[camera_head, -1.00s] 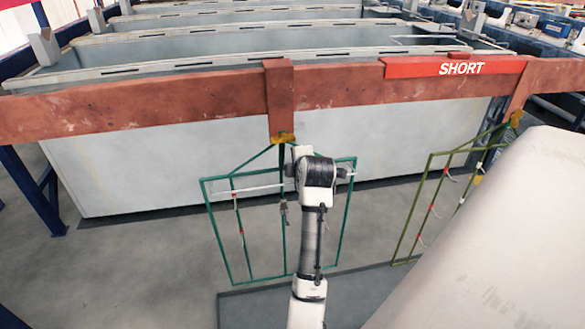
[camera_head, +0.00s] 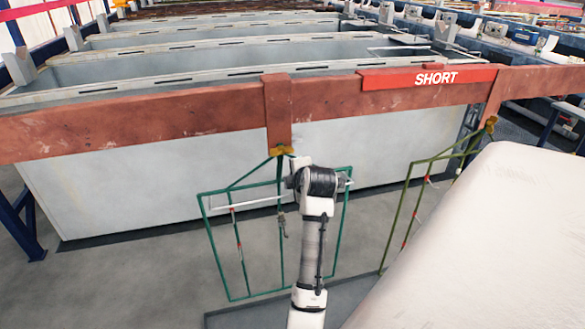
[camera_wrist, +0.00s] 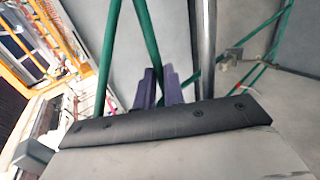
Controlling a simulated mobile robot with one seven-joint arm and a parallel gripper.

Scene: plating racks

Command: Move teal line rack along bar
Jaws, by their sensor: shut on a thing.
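The teal rack (camera_head: 280,185) is a thin wire frame hanging by a copper hook strap (camera_head: 277,110) over the reddish copper bar (camera_head: 150,128). My gripper (camera_wrist: 160,88) is shut on the teal rack. In the wrist view its dark purple fingers meet at a teal rod (camera_wrist: 146,42) of the rack. In the head view my wrist hides the fingers and the rack's upper right part. The red SHORT label (camera_head: 428,78) is on the bar, to the right of the strap with a gap between.
An olive-green rack (camera_head: 402,210) hangs from the bar at the right, by its own copper strap (camera_head: 493,95). A large pale rounded surface (camera_head: 480,240) fills the lower right. Grey tanks (camera_head: 200,67) stand behind the bar. Bare bar lies left of the teal rack.

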